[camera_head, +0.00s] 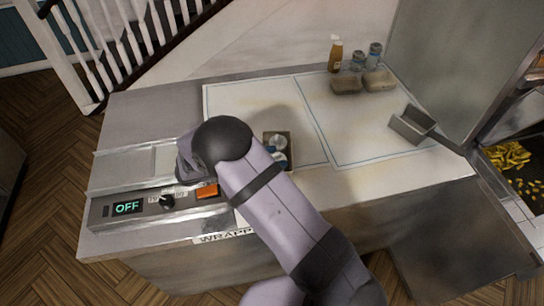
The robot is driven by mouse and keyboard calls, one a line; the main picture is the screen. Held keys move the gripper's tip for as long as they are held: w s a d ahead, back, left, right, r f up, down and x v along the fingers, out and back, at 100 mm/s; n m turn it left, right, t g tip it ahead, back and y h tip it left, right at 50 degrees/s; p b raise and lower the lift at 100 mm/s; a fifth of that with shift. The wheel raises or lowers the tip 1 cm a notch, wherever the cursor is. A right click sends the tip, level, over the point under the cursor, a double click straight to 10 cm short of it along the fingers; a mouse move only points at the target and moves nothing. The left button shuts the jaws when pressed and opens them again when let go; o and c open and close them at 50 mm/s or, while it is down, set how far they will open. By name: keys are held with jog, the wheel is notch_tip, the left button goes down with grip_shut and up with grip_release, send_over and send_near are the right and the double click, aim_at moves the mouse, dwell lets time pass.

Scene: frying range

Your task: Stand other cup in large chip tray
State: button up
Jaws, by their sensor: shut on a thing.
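My gripper (187,167) is over the wrapping machine at the left, below the black joint of my arm. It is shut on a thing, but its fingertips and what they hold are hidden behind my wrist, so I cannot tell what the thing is. A small dark tray (287,136) stands on the counter just right of my arm. Whitish and blue round things (279,151), perhaps cups, sit in it, and my arm partly covers it. Two brown chip trays (345,87) (381,80) stand side by side at the back; I cannot tell which tray is the large one.
The wrapping machine (110,210) has an OFF display, a knob and an orange switch (207,191). A sauce bottle (336,56) and two shakers (375,53) stand at the back. A metal scoop (411,127) lies right. Chips (508,155) lie beyond. The middle counter (355,130) is clear.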

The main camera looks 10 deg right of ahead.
jog(key=shift+f, duration=0.2)
jog(key=o, duration=1.1)
jog(key=shift+r, duration=0.1)
jog(key=shift+r, duration=0.15)
jog(key=shift+a, duration=0.35)
jog(key=shift+b+v, duration=2.4)
jog(key=shift+v, duration=3.3)
jog(key=shift+d+r, duration=0.15)
